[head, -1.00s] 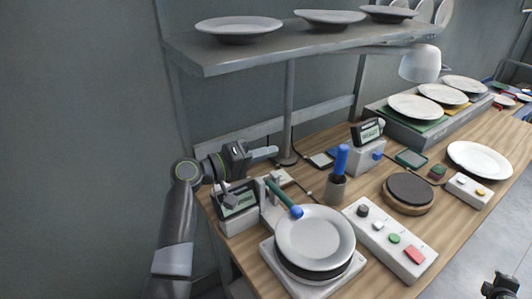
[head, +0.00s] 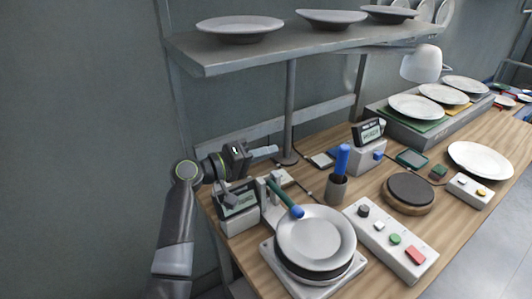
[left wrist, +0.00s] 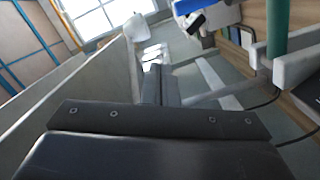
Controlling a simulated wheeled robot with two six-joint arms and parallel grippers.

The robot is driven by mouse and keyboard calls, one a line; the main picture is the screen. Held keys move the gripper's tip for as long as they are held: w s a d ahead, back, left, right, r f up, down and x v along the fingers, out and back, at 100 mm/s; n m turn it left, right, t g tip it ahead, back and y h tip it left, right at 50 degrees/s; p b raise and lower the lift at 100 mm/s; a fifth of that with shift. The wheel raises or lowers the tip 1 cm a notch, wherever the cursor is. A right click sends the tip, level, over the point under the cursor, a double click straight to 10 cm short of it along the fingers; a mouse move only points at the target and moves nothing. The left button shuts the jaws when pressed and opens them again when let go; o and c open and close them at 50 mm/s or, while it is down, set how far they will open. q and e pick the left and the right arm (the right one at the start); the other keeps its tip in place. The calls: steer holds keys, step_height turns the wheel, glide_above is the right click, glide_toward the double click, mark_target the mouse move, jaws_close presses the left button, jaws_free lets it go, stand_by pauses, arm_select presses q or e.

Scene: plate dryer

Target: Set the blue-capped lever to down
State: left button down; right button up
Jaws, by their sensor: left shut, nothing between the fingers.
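The blue-capped lever (head: 284,197) has a green shaft and a blue end. It is mounted on a white bracket beside a plate stack and slopes down toward the plates in the head view. My left gripper (head: 264,151) is shut and empty, behind and above the lever's bracket and apart from the lever. In the left wrist view its shut fingers (left wrist: 158,85) point away, and a green bar (left wrist: 277,28), likely the lever's shaft, stands at the upper right. My right gripper does not show clearly.
Plates (head: 310,232) sit on a white base (head: 350,275). A small display box (head: 238,208) stands below my left gripper. A cup with a blue-handled tool (head: 341,160), a button panel (head: 395,242) and a dark round pad (head: 409,188) are to the right. A shelf (head: 240,58) hangs above.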

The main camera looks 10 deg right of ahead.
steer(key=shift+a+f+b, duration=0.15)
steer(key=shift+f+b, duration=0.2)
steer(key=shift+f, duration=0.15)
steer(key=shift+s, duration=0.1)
